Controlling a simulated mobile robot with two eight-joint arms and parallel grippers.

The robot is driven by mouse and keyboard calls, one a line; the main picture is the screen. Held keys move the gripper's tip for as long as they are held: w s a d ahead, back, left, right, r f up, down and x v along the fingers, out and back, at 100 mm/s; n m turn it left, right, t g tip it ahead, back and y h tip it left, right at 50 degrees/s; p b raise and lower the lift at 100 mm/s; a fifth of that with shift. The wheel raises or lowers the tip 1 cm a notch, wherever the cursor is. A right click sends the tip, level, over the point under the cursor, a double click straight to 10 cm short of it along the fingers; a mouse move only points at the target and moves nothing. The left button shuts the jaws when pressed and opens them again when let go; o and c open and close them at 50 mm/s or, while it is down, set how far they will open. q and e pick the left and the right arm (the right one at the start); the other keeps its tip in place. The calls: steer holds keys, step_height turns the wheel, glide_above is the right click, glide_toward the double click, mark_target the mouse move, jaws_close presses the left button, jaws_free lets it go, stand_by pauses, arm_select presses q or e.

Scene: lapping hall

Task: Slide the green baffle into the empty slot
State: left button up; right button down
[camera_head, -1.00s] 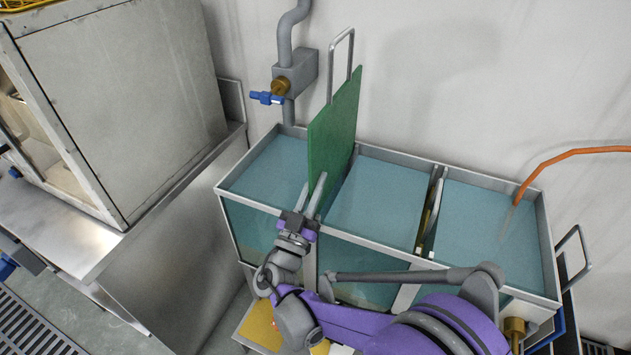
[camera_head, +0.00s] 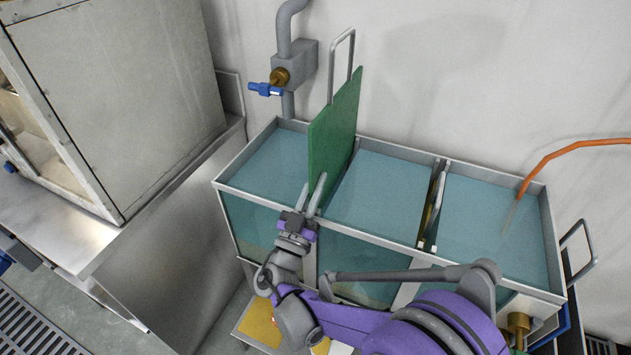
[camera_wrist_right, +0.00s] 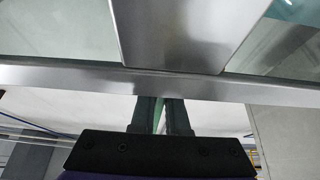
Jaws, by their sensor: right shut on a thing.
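The green baffle (camera_head: 332,138) stands upright with a grey wire handle (camera_head: 341,60) on its far upper part. It rises well above the tank (camera_head: 258,202), over the line between the left and middle compartments. The tank rim and my fingers hide its lower edge, so I cannot tell whether it sits in a slot there. My right gripper (camera_head: 312,192) is shut on its near edge at the front rim. The wrist view shows a thin green edge between the fingers (camera_wrist_right: 161,115). My left gripper is not in view.
A second divider (camera_head: 434,208) with a grey handle stands between the middle and right compartments. An orange hose (camera_head: 575,152) hangs into the right compartment. A grey pipe with a blue-handled valve (camera_head: 266,89) is behind the tank. A metal cabinet (camera_head: 120,95) stands left.

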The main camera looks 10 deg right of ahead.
steer(key=shift+f+b, duration=0.85)
steer(key=shift+f, duration=0.4)
steer(key=c, duration=0.9)
jaws_free()
steer(key=shift+s, duration=0.1)
steer(key=shift+o, duration=0.3)
steer(key=shift+f, duration=0.1)
steer(key=shift+a, duration=0.1)
steer(key=v, duration=1)
steer(key=shift+s+a, duration=0.15)
steer(key=shift+s, duration=0.1)
steer(key=shift+f, duration=0.2)
